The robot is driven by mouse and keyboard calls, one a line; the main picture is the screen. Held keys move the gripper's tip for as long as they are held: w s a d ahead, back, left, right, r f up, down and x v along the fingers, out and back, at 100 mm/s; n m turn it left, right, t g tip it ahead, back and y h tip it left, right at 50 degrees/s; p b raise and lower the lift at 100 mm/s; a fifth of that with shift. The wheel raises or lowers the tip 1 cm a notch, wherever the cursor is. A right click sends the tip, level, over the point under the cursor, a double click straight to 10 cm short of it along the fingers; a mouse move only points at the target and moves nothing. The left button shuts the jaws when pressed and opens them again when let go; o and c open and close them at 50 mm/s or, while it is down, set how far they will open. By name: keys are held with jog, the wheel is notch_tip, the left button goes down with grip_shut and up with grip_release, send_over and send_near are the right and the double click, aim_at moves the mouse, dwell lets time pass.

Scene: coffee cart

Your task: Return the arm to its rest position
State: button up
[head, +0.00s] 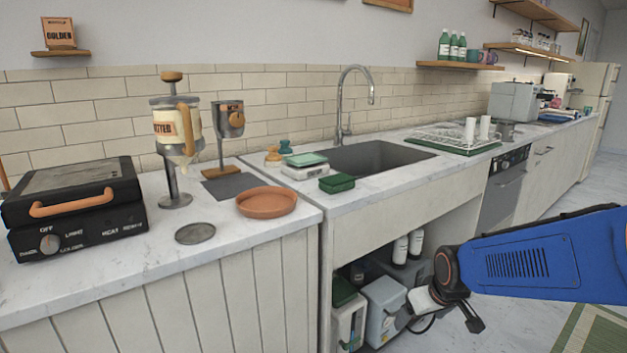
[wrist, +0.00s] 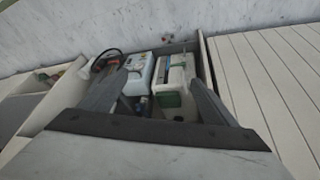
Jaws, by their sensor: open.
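My blue arm (head: 540,262) reaches in from the right side of the head view, in front of the counter. My gripper (head: 444,306) is at its end, low before the open shelf under the sink. In the wrist view my gripper (wrist: 160,88) has its two dark fingers spread apart, with nothing held between them. Beyond the fingers are a white container (wrist: 138,72) and a pale container (wrist: 178,80) in the under-sink space. From these views I cannot tell how far the fingers are from them.
The counter edge (head: 400,183) runs above my gripper. On the counter stand a black grill (head: 75,200), a terracotta dish (head: 267,202), a scale (head: 304,170) and a dish rack (head: 455,140). Bins (head: 384,305) and bottles (head: 400,250) fill the lower shelf. Open floor (head: 520,325) lies at right.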

jog(key=s+d+r+m, duration=0.1)
jog(key=s+r, duration=0.3)
jog(key=s, duration=0.6)
jog(key=s+d+r+m, duration=0.1)
jog(key=s+r, duration=0.4)
jog(key=s, duration=0.5)
jog(key=shift+d+r+m, duration=0.2)
jog(key=shift+d+m, duration=0.05)
jog(key=shift+m, duration=0.15)
jog(key=shift+c, duration=0.3)
